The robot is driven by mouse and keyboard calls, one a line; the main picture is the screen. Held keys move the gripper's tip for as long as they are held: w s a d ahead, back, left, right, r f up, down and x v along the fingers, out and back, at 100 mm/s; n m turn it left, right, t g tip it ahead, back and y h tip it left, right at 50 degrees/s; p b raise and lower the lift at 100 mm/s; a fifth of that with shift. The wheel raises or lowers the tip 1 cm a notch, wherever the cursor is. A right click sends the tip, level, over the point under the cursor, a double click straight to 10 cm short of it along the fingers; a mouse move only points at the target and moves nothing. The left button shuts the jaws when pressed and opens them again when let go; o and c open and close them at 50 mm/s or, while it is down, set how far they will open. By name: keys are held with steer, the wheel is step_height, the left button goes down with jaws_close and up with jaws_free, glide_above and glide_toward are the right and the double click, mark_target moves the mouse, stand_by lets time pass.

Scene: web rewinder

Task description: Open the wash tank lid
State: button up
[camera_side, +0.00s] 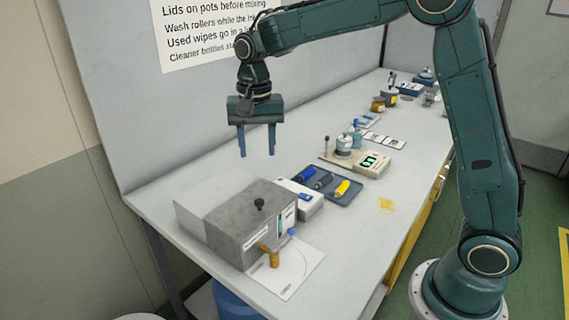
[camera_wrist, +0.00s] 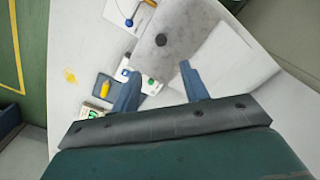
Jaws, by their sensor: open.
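The wash tank (camera_side: 245,232) is a grey box at the near left end of the bench. Its lid (camera_side: 252,206) is a flat grey top with a dark round knob (camera_side: 259,203), and it lies closed. In the wrist view the lid (camera_wrist: 185,30) and its knob (camera_wrist: 161,40) show beyond my fingers. My gripper (camera_side: 257,155) hangs above and behind the tank, fingers down, open and empty. It is apart from the knob. In the wrist view my gripper (camera_wrist: 158,82) has its two blue fingers spread, with the bench below.
A white box (camera_side: 303,200) and a blue tray (camera_side: 345,196) with bottles lie right of the tank. A wall rises behind the bench.

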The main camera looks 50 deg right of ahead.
mark_target(259, 201)
steer(key=shift+w+f, duration=0.15)
steer(key=shift+f, duration=0.1)
steer(key=shift+f, duration=6.8)
steer(key=shift+c, duration=0.5)
jaws_close()
